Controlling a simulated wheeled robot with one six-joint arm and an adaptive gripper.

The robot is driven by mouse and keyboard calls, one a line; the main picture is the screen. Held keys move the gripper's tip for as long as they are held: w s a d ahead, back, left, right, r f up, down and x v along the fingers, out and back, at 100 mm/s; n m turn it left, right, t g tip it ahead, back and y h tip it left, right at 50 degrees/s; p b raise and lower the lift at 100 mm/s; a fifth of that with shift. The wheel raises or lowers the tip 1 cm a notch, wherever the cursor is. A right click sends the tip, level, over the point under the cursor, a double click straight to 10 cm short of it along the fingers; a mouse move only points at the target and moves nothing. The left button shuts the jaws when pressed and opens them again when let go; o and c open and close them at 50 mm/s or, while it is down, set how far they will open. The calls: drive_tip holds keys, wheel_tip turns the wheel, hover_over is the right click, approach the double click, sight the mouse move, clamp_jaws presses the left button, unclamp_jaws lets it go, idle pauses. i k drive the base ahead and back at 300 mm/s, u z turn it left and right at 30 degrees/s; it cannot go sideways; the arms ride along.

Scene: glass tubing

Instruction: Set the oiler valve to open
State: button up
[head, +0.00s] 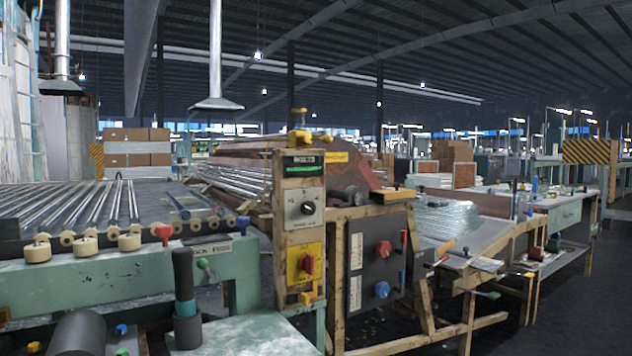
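No part is readably marked as the oiler valve, so I cannot tell which handle it is. Small coloured handles sit along the green roller bench: a red one (163,233), a green one (205,265) and a blue one (242,223). On the upright control post are a black rotary knob (308,208) on a pale plate and a red knob (307,264) on a yellow plate. The dark panel to its right carries a red knob (384,249) and a blue knob (382,290). My gripper is not in view.
The green bench (130,283) with glass tubes (90,208) fills the left. A dark upright cylinder with a teal band (184,285) stands at its front. A wooden-framed table (480,270) runs to the right. Open dark floor (580,315) lies at the lower right.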

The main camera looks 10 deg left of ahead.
sight(304, 140)
drive_tip(key=z, duration=0.05)
drive_tip(key=k, duration=1.05)
drive_tip(key=u, duration=0.8)
drive_tip(key=i, duration=1.6)
drive_tip(key=z, duration=0.65)
